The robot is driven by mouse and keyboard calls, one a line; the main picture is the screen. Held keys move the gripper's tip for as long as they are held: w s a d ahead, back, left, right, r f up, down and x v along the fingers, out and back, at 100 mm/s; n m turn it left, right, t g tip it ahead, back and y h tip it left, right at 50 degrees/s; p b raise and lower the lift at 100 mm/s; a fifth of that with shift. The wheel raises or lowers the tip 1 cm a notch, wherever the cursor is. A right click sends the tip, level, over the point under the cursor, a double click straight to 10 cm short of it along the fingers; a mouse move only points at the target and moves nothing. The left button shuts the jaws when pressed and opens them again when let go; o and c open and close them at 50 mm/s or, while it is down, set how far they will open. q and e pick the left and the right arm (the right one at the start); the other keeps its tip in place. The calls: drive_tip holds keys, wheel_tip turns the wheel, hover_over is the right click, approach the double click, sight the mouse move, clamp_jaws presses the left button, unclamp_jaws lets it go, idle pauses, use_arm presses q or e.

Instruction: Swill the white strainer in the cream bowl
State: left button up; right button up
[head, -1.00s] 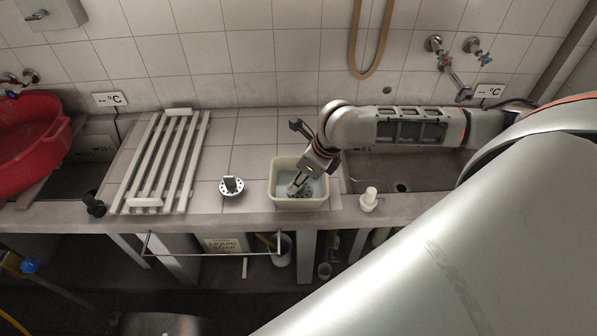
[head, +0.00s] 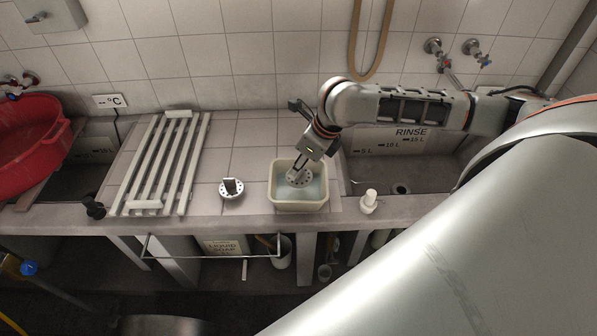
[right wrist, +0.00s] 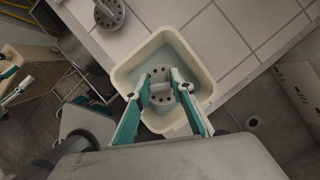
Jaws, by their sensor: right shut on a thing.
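The cream bowl (head: 299,208) stands on the tiled counter beside the right-hand sink and holds water. My right gripper (head: 299,171) reaches down over the bowl and is shut on the white strainer (head: 304,181), a round disc with dark holes. The strainer is inside the bowl's rim; I cannot tell whether it touches the water. In the right wrist view the bowl (right wrist: 124,76) surrounds the strainer (right wrist: 163,98), held between the two fingers of the gripper (right wrist: 160,80). My left gripper is not in view.
A second round holed strainer (head: 232,190) lies left of the bowl, near a slatted rack (head: 165,165). A white bottle (head: 369,202) stands right of the bowl by the sink (head: 430,165). A red basin (head: 25,140) is at far left. Bare tiles lie behind the bowl.

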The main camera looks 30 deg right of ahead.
drive_tip(key=shift+r, duration=2.7)
